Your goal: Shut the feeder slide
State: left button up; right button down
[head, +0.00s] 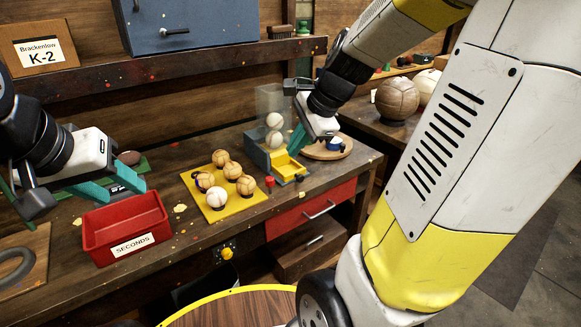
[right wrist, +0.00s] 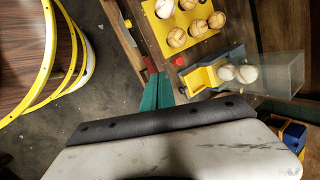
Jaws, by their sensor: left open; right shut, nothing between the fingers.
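The feeder stands on the bench in the head view. It has a clear hopper (head: 270,103) with pale balls (head: 274,120) above a blue-grey body (head: 258,155). Its yellow slide (head: 285,164) shows at the front, and sticks out from under the balls in the right wrist view (right wrist: 204,78). My right gripper (head: 297,140) is shut and empty, just beside the feeder in the head view; its teal fingers (right wrist: 157,78) appear a little apart from the slide in the wrist view. My left gripper (head: 118,187) is open and empty, above the bench behind the red bin.
A yellow ball tray (head: 237,204) holds several balls left of the feeder. A red knob (head: 270,181) is beside the feeder's front. The red SECONDS bin (head: 124,227) stands further left. A round wooden board (head: 329,150) lies right of the feeder.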

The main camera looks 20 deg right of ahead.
jog(key=w+d+f+m+g+h, duration=0.1)
jog(key=w+d+f+m, duration=0.3)
jog(key=d+f+m, duration=0.3)
jog(key=w+d+f+m+h, duration=0.1)
jog(key=w+d+f+m, duration=0.35)
jog(key=m, duration=0.45)
jog(key=x, duration=0.3)
jog(key=w+x, duration=0.1)
jog(key=x, duration=0.6)
jog(key=shift+w+a, duration=0.35)
jog(key=shift+w, duration=0.1)
jog(key=shift+w+a, duration=0.2)
jog(key=shift+w, duration=0.45)
jog(key=shift+w, duration=0.1)
